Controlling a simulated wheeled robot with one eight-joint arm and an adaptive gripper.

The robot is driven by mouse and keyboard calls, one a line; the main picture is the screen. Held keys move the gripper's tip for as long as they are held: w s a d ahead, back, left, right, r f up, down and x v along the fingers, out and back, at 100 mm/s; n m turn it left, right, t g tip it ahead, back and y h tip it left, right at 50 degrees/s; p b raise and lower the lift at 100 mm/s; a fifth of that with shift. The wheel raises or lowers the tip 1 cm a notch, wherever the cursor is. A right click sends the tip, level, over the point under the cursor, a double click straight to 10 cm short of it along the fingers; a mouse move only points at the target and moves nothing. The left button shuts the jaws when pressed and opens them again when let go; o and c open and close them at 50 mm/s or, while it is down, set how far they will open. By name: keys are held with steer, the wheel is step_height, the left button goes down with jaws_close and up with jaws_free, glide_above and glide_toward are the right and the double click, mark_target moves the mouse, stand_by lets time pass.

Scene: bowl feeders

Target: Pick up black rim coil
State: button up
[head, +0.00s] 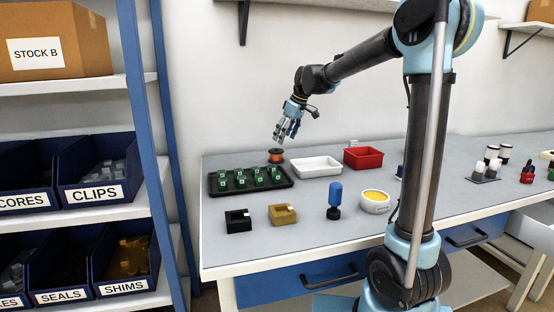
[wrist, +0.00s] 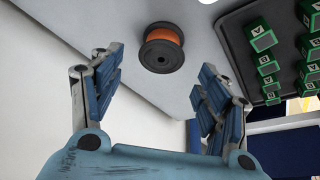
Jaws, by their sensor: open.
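The black rim coil (wrist: 163,48) is a spool with black rims and orange winding. It lies on the table in the upper middle of the wrist view, ahead of my fingertips and roughly between their lines. In the head view the coil (head: 276,155) sits at the back left of the table, behind the black tray. My gripper (head: 288,130) is above and slightly right of the coil, pointing down. In the wrist view my gripper (wrist: 157,75) is open and empty, with its fingers apart and not touching the coil.
A black tray (head: 212,187) with several green blocks is close to the coil. A white tray (head: 317,167) and a red tray (head: 363,158) stand to the right. A black block, a brown block and a blue-handled tool stand in front. A wall is behind the table.

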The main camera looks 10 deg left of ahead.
mark_target(277, 150)
steer(key=x, duration=0.4)
steer(key=shift+a+x, duration=0.15)
steer(key=shift+x, duration=1.15)
steer(key=shift+a+x, duration=0.2)
steer(key=shift+x, duration=1.1)
steer(key=shift+r, duration=0.15)
steer(key=c, duration=1)
